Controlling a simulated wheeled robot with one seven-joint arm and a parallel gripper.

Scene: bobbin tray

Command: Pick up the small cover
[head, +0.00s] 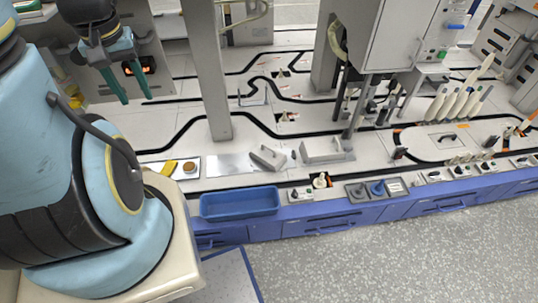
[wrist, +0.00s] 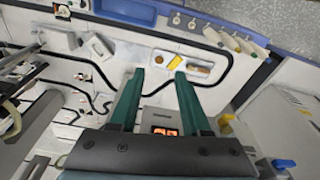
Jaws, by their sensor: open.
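A small grey wedge-shaped piece (head: 268,157), which looks like the small cover, lies on the white worktop behind the blue tray. It also shows in the wrist view (wrist: 98,46), to the upper left of my fingers. A larger grey box-like piece (head: 325,150) stands to its right; it appears in the wrist view too (wrist: 58,38). I cannot tell for certain which one is the cover. My gripper (head: 133,97) is open and empty, raised over the worktop at the left. In the wrist view its two green fingers (wrist: 160,75) are apart with nothing between them.
A blue tray (head: 240,213) sits at the front edge. A white plate (head: 153,168) holds a yellow piece (head: 169,167) and a brown disc (head: 189,167). A grey post (head: 207,75) rises between my gripper and the grey pieces. Bare worktop lies around the wedge.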

